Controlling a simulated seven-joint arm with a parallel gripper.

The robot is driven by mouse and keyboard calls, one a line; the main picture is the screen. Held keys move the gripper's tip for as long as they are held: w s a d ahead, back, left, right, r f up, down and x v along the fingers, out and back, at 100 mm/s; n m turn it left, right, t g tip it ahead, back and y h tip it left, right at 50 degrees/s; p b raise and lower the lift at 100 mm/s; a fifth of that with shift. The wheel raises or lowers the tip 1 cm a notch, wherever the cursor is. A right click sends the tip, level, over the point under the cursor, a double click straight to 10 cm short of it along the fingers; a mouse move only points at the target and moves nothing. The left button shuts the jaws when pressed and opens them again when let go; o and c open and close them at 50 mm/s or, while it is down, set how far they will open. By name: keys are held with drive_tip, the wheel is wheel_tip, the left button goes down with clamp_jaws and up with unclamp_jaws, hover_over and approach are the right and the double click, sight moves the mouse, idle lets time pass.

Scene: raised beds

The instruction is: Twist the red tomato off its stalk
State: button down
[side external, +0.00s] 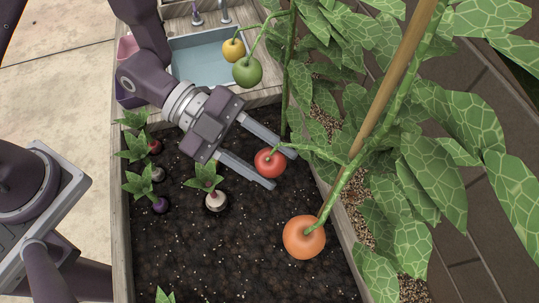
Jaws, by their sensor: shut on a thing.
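The red tomato (270,162) hangs at the end of a green stalk (312,149) that runs left from the plant's main stem. In the side external view my gripper (282,168) reaches in from the upper left over the dark soil. Its two long grey fingers lie on either side of the red tomato, and it is shut on the tomato. The tomato is still joined to its stalk. The exact contact of the fingers on the fruit is partly hidden.
An orange tomato (304,237) hangs below right. A green tomato (247,71) and a yellow one (233,50) hang above. Radish-like plants (216,201) stand in the soil (250,260) to the left. A wooden stake (395,75) and large leaves fill the right. A blue basin (200,58) is behind.

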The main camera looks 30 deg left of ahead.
drive_tip(key=shift+m, duration=1.2)
drive_tip(key=shift+m, duration=1.1)
drive_tip(key=shift+m, duration=0.5)
drive_tip(key=shift+r+v, duration=0.2)
drive_tip(key=shift+v, duration=1.65)
drive_tip(key=shift+r+v, duration=0.15)
drive_tip(key=shift+v, duration=1.7)
